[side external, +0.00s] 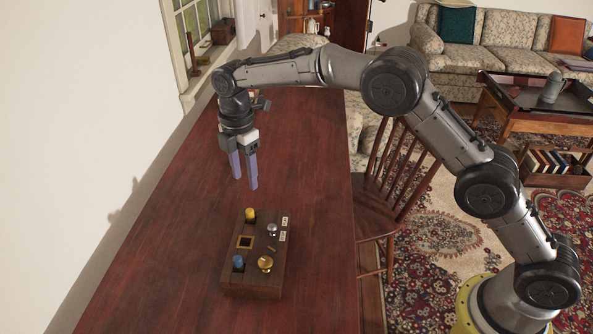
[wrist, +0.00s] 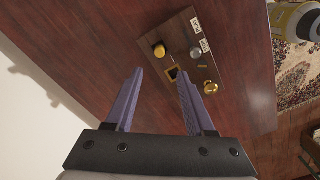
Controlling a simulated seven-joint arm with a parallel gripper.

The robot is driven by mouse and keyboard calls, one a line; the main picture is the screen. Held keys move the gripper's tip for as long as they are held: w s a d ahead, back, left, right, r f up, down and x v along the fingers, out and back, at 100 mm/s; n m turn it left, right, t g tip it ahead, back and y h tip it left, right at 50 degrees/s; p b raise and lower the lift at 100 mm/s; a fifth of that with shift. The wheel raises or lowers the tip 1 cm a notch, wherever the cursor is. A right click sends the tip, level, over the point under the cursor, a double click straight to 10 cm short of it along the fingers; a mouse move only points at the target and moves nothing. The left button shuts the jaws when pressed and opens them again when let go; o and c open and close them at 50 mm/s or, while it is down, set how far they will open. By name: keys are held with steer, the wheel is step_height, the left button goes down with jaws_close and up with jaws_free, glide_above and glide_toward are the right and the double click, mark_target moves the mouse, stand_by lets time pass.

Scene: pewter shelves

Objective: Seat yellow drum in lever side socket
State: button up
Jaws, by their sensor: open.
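The yellow drum (side external: 250,215) stands upright at the far left corner of a dark wooden block on the table; it also shows in the wrist view (wrist: 159,51). Beside it, in the middle of the block's left side, is an empty square socket (side external: 245,242) with a yellowish rim, also visible in the wrist view (wrist: 172,75). A blue drum (side external: 238,262) stands at the near left, in a dark recess. My gripper (side external: 245,182) is open and empty, pointing down above the table beyond the block, apart from the drum. I cannot tell which part is the lever.
The wooden block (side external: 254,289) also carries a silver knob (side external: 272,229), a brass knob (side external: 265,263), a small brass piece (side external: 271,248) and two white labels. The red-brown table (side external: 170,225) is clear around it. A wooden chair (side external: 394,175) stands at the right edge.

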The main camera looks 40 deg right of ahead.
steer(key=s+d+r+m+t, duration=0.1)
steer(key=s+d+r+m, duration=0.45)
steer(key=s+r, duration=0.25)
steer(key=s+d+r+m+t, duration=0.2)
steer(key=s+d+r+m, duration=0.2)
steer(key=s+d+r, duration=0.35)
steer(key=s+d+f+m+t, duration=0.1)
steer(key=s+d+m, duration=0.2)
steer(key=s, duration=0.8)
steer(key=s+d+f+m+t, duration=0.1)
steer(key=s+d+f+m, duration=0.1)
steer(key=s+m, duration=0.5)
steer(key=s+d, duration=0.1)
steer(key=s, duration=0.3)
steer(key=shift+s+t, duration=0.3)
